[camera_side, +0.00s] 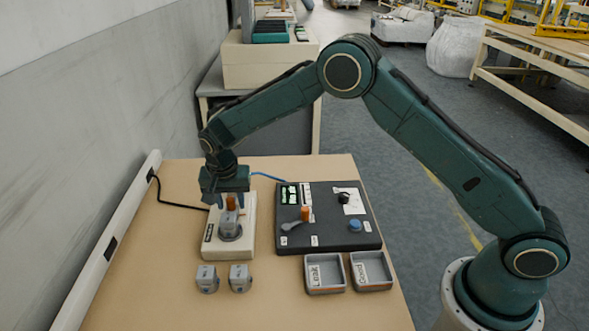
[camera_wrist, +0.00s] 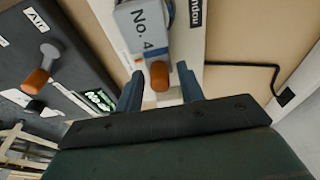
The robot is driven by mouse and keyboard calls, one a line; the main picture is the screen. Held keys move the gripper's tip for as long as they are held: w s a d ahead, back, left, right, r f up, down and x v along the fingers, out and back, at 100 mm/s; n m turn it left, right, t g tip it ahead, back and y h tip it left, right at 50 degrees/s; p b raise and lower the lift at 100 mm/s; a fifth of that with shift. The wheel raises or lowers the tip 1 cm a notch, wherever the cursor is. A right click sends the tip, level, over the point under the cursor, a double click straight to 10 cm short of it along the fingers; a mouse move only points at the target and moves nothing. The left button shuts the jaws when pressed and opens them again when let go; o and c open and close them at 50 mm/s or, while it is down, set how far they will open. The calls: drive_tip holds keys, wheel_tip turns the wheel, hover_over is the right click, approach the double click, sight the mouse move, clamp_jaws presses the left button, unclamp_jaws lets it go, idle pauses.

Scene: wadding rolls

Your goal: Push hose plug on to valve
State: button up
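My gripper (camera_side: 232,205) is just above the valve, pointing down. A blue hose (camera_side: 266,176) runs from the control box toward the fixture.
The black control box (camera_side: 328,236) stands right of the fixture, with an orange-handled lever (camera_side: 305,214) and a blue button (camera_side: 355,225). Two more valves (camera_side: 207,279) (camera_side: 240,278) stand in front. Leak (camera_side: 325,289) and Good (camera_side: 371,287) trays are at right. The left tabletop is mostly clear.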

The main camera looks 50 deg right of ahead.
sight(230, 199)
drive_tip(key=shift+r, duration=0.15)
drive_tip(key=shift+r, duration=3.25)
drive_tip(key=shift+r, duration=0.15)
drive_tip(key=shift+s+d+r, duration=0.15)
drive_tip(key=shift+r, duration=0.1)
drive_tip(key=s+d+r+n+t, duration=0.1)
drive_tip(key=s+d+r, duration=0.2)
drive_tip(key=s+r, duration=0.3)
drive_tip(key=s+d+r+n+y, duration=0.1)
drive_tip(key=s+d+r+n, duration=0.15)
drive_tip(key=s+r, duration=0.3)
drive_tip(key=s+d+r+n+t, duration=0.1)
drive_tip(key=s+d+r, duration=0.2)
drive_tip(key=s+r, duration=0.25)
drive_tip(key=s+d+n+t, duration=0.1)
drive_tip(key=s+d+n, duration=0.1)
drive_tip(key=s, duration=0.8)
drive_tip(key=s+d+n+t, duration=0.1)
drive_tip(key=s+d+n, duration=0.1)
drive_tip(key=s, duration=0.9)
drive_tip(key=shift+s+r+y, duration=0.15)
drive_tip(key=shift+s+y, duration=0.15)
